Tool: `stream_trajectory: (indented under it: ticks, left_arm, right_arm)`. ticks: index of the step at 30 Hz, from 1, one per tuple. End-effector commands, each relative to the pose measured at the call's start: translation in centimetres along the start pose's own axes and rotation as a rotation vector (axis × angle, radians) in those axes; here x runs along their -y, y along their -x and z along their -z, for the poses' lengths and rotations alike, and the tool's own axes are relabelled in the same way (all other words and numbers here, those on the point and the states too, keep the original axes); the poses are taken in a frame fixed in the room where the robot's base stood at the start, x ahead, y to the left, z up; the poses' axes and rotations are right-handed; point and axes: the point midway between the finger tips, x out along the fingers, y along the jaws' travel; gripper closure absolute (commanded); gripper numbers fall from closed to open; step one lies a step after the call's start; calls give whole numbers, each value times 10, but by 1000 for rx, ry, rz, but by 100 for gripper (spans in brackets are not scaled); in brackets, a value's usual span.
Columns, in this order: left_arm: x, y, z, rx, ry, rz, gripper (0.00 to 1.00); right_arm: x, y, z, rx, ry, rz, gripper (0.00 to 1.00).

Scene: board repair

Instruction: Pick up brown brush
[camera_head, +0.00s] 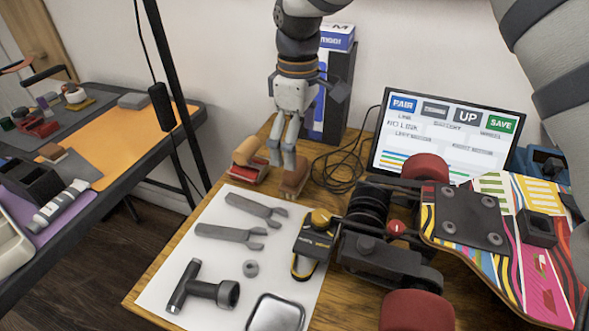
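A brown brush (296,180), a small brown block, is at the far right corner of the white sheet, beside the wooden table's back area. My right gripper (282,160) points down from above with its fingertips right at the brush's left upper side. The fingers are a small distance apart and partly overlap the brush in the view. Whether they touch or grip it cannot be told. My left gripper is not in view.
A tan-and-red block (246,153) lies just left of the gripper. Wrenches (230,234) and a T-shaped tool (205,290) lie on the white sheet (165,262). A skateboard (520,250) with red wheels, a screen (445,135), a box (330,90) and black cables (340,170) crowd the right and back.

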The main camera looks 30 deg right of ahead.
Motion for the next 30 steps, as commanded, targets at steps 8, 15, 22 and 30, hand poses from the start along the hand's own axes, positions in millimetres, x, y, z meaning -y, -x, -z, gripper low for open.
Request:
stream_trajectory:
  ticks: [8,15,22,30]
  left_arm:
    - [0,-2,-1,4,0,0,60]
    - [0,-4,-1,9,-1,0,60]
    - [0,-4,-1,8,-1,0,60]
    - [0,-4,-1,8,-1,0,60]
  right_arm:
    - [3,-44,2,2,1,1,2]
    - [4,-72,3,-1,-1,-1,2]
    - [4,-71,3,-2,0,-2,18]
    - [4,-71,3,-2,0,-1,54]
